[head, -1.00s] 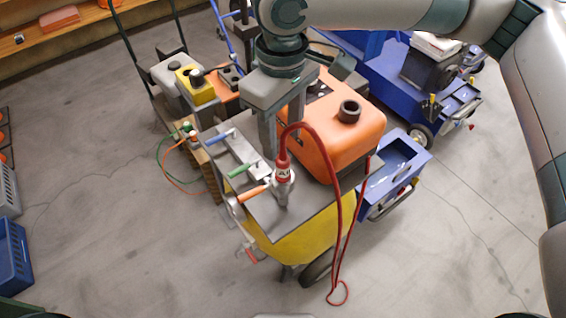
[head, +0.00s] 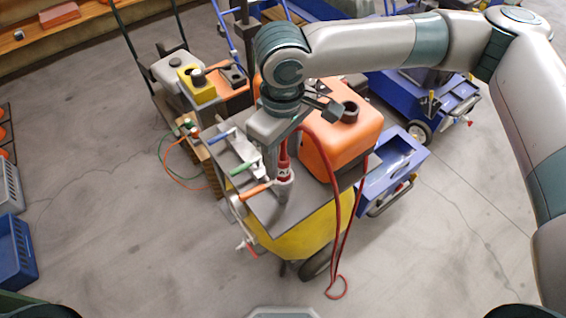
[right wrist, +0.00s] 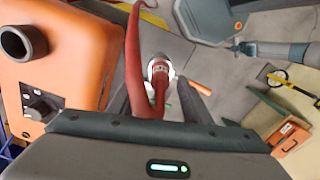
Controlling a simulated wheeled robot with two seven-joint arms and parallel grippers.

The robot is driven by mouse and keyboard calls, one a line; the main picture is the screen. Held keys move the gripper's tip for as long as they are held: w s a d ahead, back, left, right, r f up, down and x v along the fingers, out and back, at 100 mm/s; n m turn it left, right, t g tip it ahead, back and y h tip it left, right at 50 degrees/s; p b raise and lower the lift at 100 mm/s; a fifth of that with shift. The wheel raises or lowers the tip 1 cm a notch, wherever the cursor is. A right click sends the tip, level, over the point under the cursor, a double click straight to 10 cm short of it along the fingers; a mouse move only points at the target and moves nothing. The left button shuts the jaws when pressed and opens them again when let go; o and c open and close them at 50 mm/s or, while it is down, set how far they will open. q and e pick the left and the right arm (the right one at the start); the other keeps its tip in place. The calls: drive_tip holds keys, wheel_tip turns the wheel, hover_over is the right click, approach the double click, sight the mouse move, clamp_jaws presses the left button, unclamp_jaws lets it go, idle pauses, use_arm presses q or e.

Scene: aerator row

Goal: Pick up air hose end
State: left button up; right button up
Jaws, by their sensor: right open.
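The air hose end (head: 284,168) is a red fitting with a pale band. It stands upright in a grey metal socket (head: 284,189) on the cart's dark top. Its red hose (head: 335,170) arches up and drops over the cart's front to the floor. My right gripper (head: 284,158) points down over the hose end, its open fingers around or beside it; contact cannot be told. In the right wrist view the hose end (right wrist: 159,72) shows between the fingers (right wrist: 168,88), with the hose rising at left. My left gripper is not in view.
An orange tank (head: 340,130) with a black cap stands close to the right of my gripper. Blue, green and orange handled valves (head: 240,165) line the cart top's left side. A blue tray (head: 395,165) is at the right. Open floor lies left and in front.

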drive_tip(key=shift+f, duration=1.4)
drive_tip(key=shift+c, duration=0.4)
drive_tip(key=c, duration=1)
drive_tip(key=shift+r, duration=0.2)
